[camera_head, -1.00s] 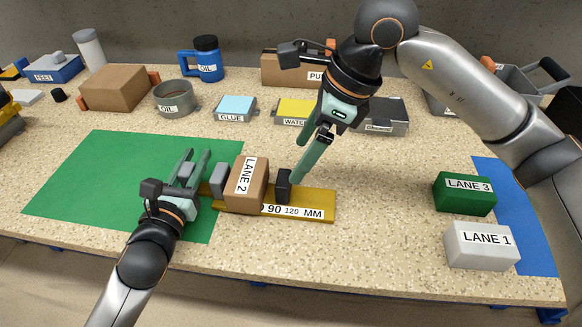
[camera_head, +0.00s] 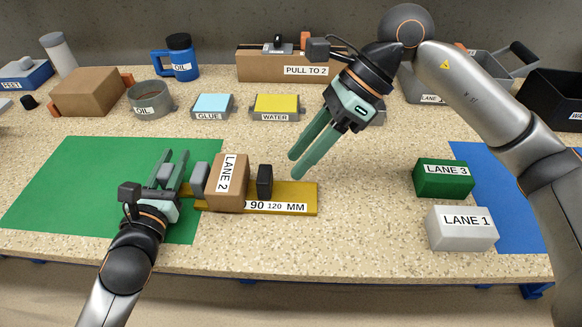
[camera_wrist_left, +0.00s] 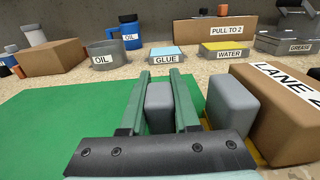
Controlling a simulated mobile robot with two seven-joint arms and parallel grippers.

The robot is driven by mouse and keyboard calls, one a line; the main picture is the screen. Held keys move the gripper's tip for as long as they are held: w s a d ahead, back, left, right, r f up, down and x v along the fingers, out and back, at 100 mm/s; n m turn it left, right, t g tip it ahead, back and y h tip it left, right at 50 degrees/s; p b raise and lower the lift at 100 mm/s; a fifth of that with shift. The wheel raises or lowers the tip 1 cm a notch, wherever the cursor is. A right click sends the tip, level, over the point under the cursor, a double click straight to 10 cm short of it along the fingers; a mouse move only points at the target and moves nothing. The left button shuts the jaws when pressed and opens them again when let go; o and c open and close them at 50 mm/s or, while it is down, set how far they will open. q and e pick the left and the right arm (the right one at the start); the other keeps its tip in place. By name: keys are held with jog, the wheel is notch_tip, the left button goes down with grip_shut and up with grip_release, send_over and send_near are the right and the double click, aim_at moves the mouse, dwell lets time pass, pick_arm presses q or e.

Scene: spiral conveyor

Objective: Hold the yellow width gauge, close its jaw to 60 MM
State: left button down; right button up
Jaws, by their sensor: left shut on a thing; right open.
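The yellow width gauge (camera_head: 300,200) lies on the table, its scale reading 90 and 120 MM at the right part. A brown box labelled LANE 2 (camera_head: 226,185) stands on it and hides the rest of the scale. A grey block (camera_head: 200,180) stands left of the box and a dark jaw block (camera_head: 265,181) right of it, with a small gap to the box. My left gripper (camera_head: 173,170) is shut on a grey block (camera_wrist_left: 159,105) at the gauge's left end. My right gripper (camera_head: 299,166) is open and empty, above and right of the dark jaw.
A green mat (camera_head: 70,185) lies at left and a blue mat (camera_head: 500,205) at right. A green LANE 3 box (camera_head: 443,180) and white LANE 1 box (camera_head: 461,230) stand at right. GLUE (camera_head: 212,105) and WATER (camera_head: 275,107) trays stand behind.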

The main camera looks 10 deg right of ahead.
jog(key=d+f+y, duration=0.1)
jog(key=s+d+f+y, duration=0.1)
jog(key=y, duration=0.1)
jog(key=s+d+f+y, duration=0.1)
jog(key=d, duration=0.1)
jog(key=shift+s+y, duration=0.15)
jog(key=shift+y, duration=0.15)
jog(key=c, duration=0.6)
jog(key=d+t, duration=0.1)
jog(key=d, duration=0.1)
jog(key=d+t+y, duration=0.1)
jog(key=d, duration=0.1)
jog(key=d+f+m+t+y, duration=0.1)
jog(key=d, duration=0.1)
jog(key=shift+d+f+t, duration=0.1)
jog(key=shift+d+t, duration=0.1)
jog(key=shift+t, duration=0.2)
grip_shut()
jog(key=shift+w+d+f+t, duration=0.2)
jog(key=shift+w+d+t, duration=0.1)
jog(key=shift+d+t, duration=0.2)
